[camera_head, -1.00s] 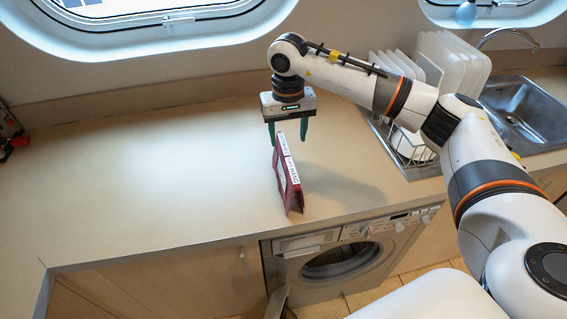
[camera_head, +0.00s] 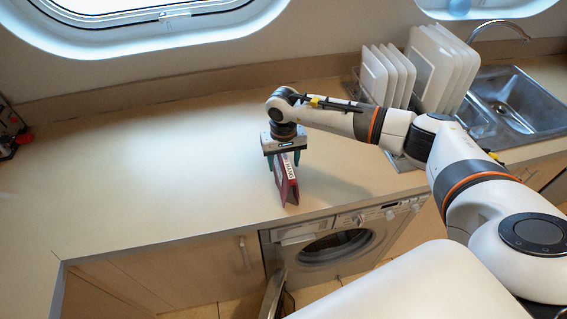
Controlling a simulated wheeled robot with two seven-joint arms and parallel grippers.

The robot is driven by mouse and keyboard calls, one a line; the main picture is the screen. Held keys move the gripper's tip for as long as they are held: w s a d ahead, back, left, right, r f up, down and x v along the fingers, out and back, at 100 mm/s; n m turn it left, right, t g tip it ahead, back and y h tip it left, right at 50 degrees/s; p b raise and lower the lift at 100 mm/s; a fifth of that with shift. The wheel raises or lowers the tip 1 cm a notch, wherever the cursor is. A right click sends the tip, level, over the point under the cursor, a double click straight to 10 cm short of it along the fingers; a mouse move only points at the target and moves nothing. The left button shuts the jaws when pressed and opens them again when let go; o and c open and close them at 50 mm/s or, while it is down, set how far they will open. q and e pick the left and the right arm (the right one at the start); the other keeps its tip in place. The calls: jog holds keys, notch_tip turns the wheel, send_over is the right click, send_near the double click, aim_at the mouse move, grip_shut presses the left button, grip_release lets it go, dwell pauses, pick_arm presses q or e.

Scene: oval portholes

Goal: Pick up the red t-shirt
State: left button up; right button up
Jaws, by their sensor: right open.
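The red t-shirt (camera_head: 283,187) is folded and stands like a tent on the wooden counter, above the washing machine. A white strip with lettering runs along its top edge. My right gripper (camera_head: 284,162) points straight down over the far end of the shirt. Its green fingers are open, one on each side of the shirt's top. I cannot tell whether they touch the cloth. My left gripper is not in view.
A washing machine (camera_head: 345,247) with its round door sits under the counter's front edge. A dish rack with white plates (camera_head: 378,75) and a sink (camera_head: 518,103) are at the right. The counter (camera_head: 140,170) to the left is clear. A window (camera_head: 150,25) is behind.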

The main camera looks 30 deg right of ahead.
jog(key=c, duration=1.2)
